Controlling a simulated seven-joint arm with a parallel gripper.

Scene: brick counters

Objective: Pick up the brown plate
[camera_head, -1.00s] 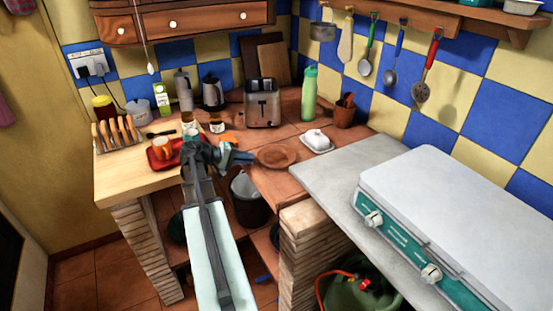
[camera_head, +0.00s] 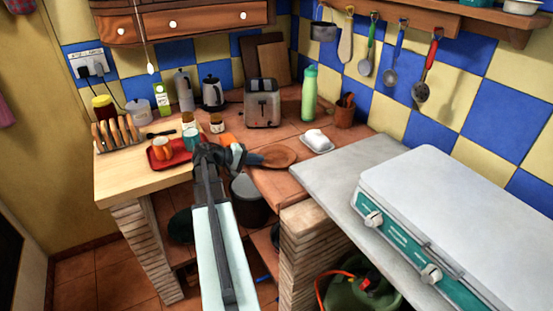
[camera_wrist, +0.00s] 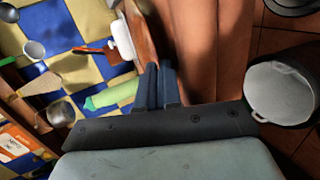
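The brown plate (camera_head: 277,156) is at the front of the tiled counter, left of the white butter dish. It looks slightly tilted. My gripper (camera_head: 243,157) is at the plate's left edge and reaches it from the left. In the wrist view, my gripper's two dark fingers (camera_wrist: 159,83) are close together, with the plate (camera_wrist: 142,35) seen nearly edge-on at their tips. The fingers appear shut on its rim. The exact contact is small and partly hidden by the fingers.
The white butter dish (camera_head: 317,141) stands just right of the plate. A red tray (camera_head: 174,158) is left of my arm. A dark bucket (camera_head: 249,204) is below the counter edge.

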